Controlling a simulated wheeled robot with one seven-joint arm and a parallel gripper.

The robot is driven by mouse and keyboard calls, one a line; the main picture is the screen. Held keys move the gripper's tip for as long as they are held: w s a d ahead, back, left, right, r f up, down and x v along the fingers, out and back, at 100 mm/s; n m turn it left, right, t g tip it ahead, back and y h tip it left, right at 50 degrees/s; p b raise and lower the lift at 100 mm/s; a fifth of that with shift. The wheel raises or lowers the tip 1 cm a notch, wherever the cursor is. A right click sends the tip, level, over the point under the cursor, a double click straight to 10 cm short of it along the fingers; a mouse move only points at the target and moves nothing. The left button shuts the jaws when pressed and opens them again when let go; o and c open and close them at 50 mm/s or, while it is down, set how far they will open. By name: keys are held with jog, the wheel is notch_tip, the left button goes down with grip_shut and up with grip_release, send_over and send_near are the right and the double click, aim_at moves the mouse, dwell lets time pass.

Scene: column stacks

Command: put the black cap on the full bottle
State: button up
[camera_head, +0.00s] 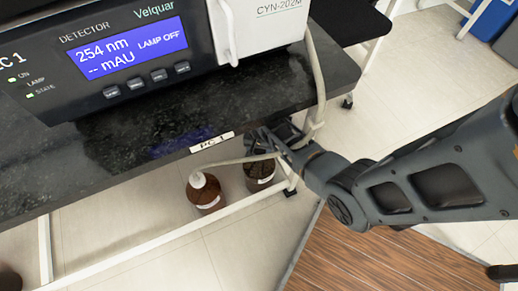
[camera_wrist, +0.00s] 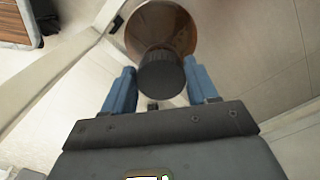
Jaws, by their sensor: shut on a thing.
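The black cap (camera_wrist: 161,76) is between the blue fingers of my gripper (camera_wrist: 160,72), which is shut on it. Beyond the cap in the wrist view is the shoulder of a brown bottle (camera_wrist: 160,22). The cap lines up with the bottle's top, but I cannot tell whether it sits on the neck or just above it. In the head view, my gripper (camera_head: 264,142) is by the bench edge, above the right brown bottle (camera_head: 259,178), and hides its top. Liquid levels cannot be made out.
Left of it stands another brown bottle (camera_head: 208,193) with a white cap (camera_head: 197,180) and pale tube. The dark bench top (camera_head: 130,140), labelled PC 1, overhangs the bottles and carries a detector (camera_head: 120,55). A white frame bar (camera_head: 150,240) runs in front of them.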

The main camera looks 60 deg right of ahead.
jog(key=shift+f+b, duration=0.45)
jog(key=shift+f, duration=0.4)
dwell(0.9)
jog(key=o, duration=1.1)
notch_tip(320, 180, up, 8)
jog(key=p, duration=0.3)
jog(key=shift+f, duration=0.1)
dwell(0.6)
